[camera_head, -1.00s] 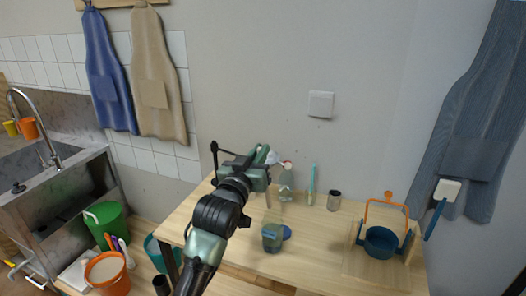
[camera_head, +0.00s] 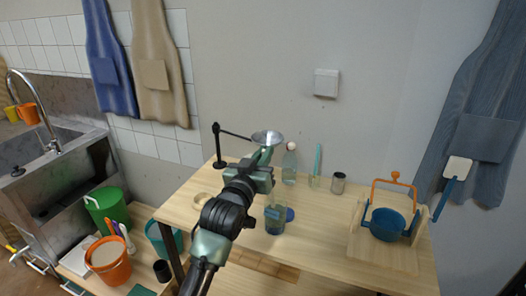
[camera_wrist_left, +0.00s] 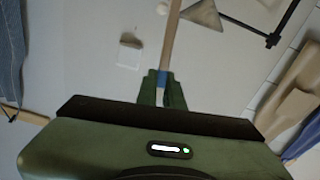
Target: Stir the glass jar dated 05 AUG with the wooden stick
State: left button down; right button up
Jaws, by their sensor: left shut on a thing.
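My left gripper (camera_head: 265,157) is shut on the wooden stick (camera_wrist_left: 172,38), which has a blue band at the fingers in the left wrist view (camera_wrist_left: 163,88). In the head view the stick is mostly hidden by the gripper. A glass jar (camera_head: 275,222) with blue-grey contents and a blue label stands on the wooden table, just below and to the right of the gripper. The date on its label is too small to read. I cannot tell whether the stick touches the jar. My right gripper is not in view.
A metal funnel (camera_head: 267,137) on a black stand (camera_head: 218,148) rises close behind the gripper.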

pick_arm(q)
jog(key=shift+w+d+f+b, duration=0.1)
jog(key=shift+d+f+b, duration=0.1)
jog(key=shift+f+b, duration=0.8)
jog(key=shift+d+f+b, duration=0.2)
jog(key=shift+f+b, duration=0.15)
jog(key=shift+f, duration=1.25)
